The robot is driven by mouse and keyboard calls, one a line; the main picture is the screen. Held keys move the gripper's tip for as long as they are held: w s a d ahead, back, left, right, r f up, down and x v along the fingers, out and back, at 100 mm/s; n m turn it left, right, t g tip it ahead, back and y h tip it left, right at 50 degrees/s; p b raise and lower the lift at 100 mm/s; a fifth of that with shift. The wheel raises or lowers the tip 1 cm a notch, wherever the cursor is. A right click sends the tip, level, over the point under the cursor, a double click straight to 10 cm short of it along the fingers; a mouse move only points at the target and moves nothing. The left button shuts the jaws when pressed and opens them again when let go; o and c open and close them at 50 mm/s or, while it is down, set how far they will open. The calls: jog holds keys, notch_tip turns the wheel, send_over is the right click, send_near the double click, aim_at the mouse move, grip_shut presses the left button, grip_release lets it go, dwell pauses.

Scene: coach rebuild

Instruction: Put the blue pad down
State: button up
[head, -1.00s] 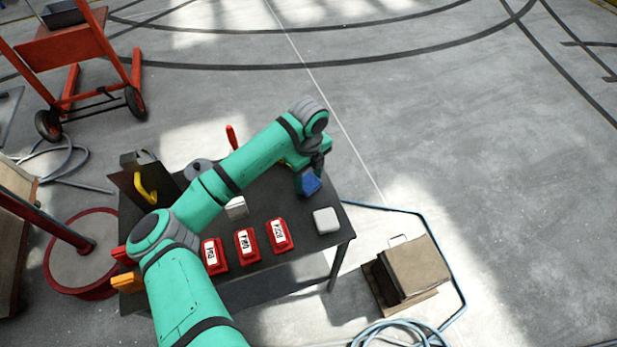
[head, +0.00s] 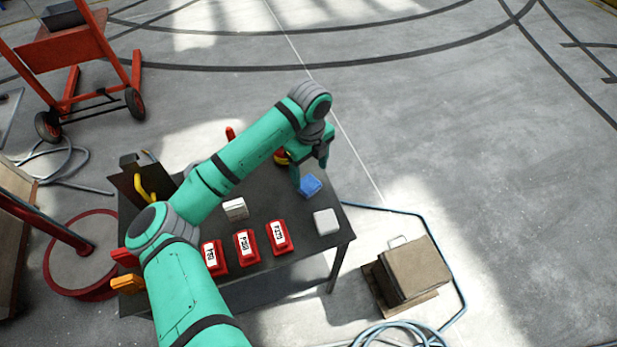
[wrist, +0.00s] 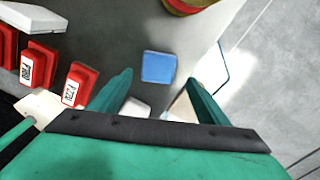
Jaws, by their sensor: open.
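The blue pad (head: 310,186) lies flat on the dark table (head: 262,203), near its right edge. It also shows whole in the wrist view (wrist: 159,67), beyond and between the fingertips. My gripper (head: 311,175) is open and empty, just above and behind the pad in the head view. In the wrist view my gripper's two green fingers (wrist: 160,82) stand wide apart, with nothing between them. The fingers look clear of the pad.
Several red labelled blocks (head: 247,247) stand along the table's front. A white pad (head: 326,221) lies at the right front corner and another white block (head: 235,209) behind the red ones. A red and yellow round thing (head: 281,157) is behind my gripper. Boxes (head: 416,265) stand on the floor.

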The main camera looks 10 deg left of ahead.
aim_at(310, 183)
notch_tip(310, 183, up, 5)
jog(key=w+d+f+n+t+h, duration=0.1)
jog(key=d+n+t+h, duration=0.45)
jog(key=d, duration=1.15)
jog(key=w+d+n+t+h, duration=0.2)
jog(key=d+n+t+h, duration=0.4)
jog(key=d, duration=1)
jog(key=s+a+f+n+t+y, duration=0.1)
jog(key=s+a+f+n+y, duration=0.25)
jog(key=s, duration=0.35)
jog(key=s+a+f+n+t+y, duration=0.1)
jog(key=s+a+f+n+y, duration=0.25)
jog(key=s+n, duration=0.2)
jog(key=s+a+f+n+t+y, duration=0.2)
jog(key=s+a+f+n, duration=0.15)
jog(key=s, duration=0.45)
jog(key=s+a+r+y, duration=0.1)
jog(key=s+a, duration=0.4)
jog(key=s, duration=0.5)
jog(key=s+a+r+y, duration=0.1)
jog(key=s+a, duration=0.4)
jog(key=s, duration=0.5)
jog(key=shift+s+a+r+n, duration=0.25)
jog(key=shift+r+n, duration=0.15)
jog(key=shift+r, duration=0.35)
jog(key=shift+o, duration=0.4)
jog(key=shift+y, duration=0.25)
